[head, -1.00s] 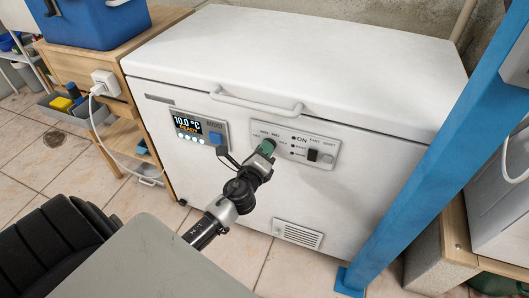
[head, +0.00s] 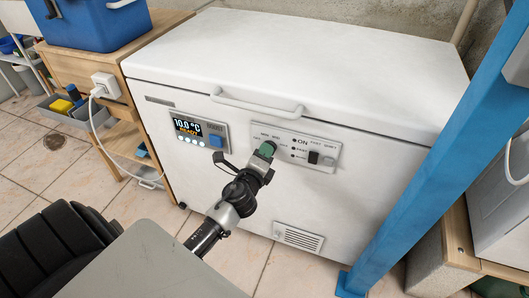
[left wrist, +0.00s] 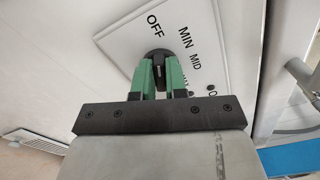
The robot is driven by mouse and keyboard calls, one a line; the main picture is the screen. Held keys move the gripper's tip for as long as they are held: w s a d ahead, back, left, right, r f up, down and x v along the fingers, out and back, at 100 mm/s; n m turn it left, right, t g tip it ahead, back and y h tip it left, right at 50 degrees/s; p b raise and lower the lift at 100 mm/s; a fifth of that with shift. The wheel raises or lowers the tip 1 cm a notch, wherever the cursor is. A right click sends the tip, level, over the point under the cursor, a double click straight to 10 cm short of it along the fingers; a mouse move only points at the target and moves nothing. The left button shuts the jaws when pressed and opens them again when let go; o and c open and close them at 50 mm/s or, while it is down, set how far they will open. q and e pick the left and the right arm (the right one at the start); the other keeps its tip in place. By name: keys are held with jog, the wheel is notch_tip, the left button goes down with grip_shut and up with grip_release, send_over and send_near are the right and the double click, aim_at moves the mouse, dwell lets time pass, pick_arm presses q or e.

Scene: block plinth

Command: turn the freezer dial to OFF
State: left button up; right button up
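The freezer (head: 330,205) is a white chest with its lid closed. Its control panel (head: 325,150) is on the upper front. My left gripper (head: 266,150) is at the left end of this panel, with its green fingers over the dial. In the left wrist view the fingers (left wrist: 160,75) sit on both sides of the dark ridge of the dial (left wrist: 158,56) and appear shut on it. The ridge lies roughly in line with the OFF mark (left wrist: 153,20); MIN and MID are to the right. The fingers hide much of the dial. My right gripper is not in view.
A display (head: 187,127) reading 10.0 °C and a blue button (head: 216,141) are left of the dial. A black switch (head: 313,157) is to its right. A blue post (head: 430,150) stands at the right. A white cable (head: 93,125) hangs from a socket at the left.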

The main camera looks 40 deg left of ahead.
pick_arm(q)
jog(key=o, duration=0.5)
jog(key=shift+c, duration=0.2)
jog(key=v, duration=1.1)
jog(key=shift+a+f+n, duration=0.1)
jog(key=shift+n, duration=0.2)
